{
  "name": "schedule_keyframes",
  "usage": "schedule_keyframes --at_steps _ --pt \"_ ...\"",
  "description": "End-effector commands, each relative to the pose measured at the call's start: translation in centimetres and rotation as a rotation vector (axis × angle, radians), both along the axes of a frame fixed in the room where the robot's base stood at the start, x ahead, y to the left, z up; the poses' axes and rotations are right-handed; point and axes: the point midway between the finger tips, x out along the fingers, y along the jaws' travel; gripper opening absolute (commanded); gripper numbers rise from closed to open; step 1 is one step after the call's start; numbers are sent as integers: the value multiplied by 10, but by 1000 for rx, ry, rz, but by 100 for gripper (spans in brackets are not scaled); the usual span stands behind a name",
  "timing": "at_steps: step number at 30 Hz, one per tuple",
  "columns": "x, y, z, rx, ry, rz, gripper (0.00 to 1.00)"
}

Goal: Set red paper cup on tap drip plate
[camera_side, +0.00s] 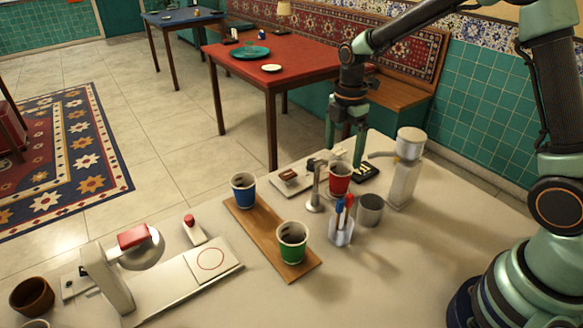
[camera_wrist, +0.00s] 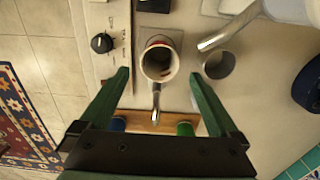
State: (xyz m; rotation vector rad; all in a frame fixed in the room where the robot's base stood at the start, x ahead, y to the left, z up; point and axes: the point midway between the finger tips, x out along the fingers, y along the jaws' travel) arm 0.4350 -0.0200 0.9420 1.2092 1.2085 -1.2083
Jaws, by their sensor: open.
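The red paper cup (camera_side: 339,180) stands upright beside the metal tap (camera_side: 315,187). In the wrist view the cup (camera_wrist: 159,60) shows its open mouth, with the tap's spout (camera_wrist: 156,97) reaching toward its rim. A pale plate, possibly the tap drip plate, shows partly around the cup (camera_wrist: 176,38); the cup hides most of it, so I cannot tell whether the cup rests on it. My gripper (camera_side: 344,156) is open over the cup. In the wrist view its fingers (camera_wrist: 160,75) lie apart on both sides, with visible gaps to the cup.
A steel cup (camera_side: 370,210), a holder with red and blue stirrers (camera_side: 341,232) and a white dispenser (camera_side: 405,170) stand close by. A wooden board (camera_side: 262,228) carries a blue cup (camera_side: 243,191) and a green cup (camera_side: 292,243).

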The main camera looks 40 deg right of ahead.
Motion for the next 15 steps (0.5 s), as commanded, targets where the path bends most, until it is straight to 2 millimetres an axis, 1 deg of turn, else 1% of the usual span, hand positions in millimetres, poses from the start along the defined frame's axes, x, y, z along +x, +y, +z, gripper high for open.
schedule_keyframes --at_steps 1,3,8,11,14,15 --pt "1 0 8 0 -4 0 97" --pt "1 0 15 0 -2 0 97" --pt "-1 0 27 0 -8 -18 97" --pt "-7 2 42 0 -36 -97 97" --pt "-20 4 64 7 -86 -247 97" --pt "-27 5 75 14 -111 -322 97"
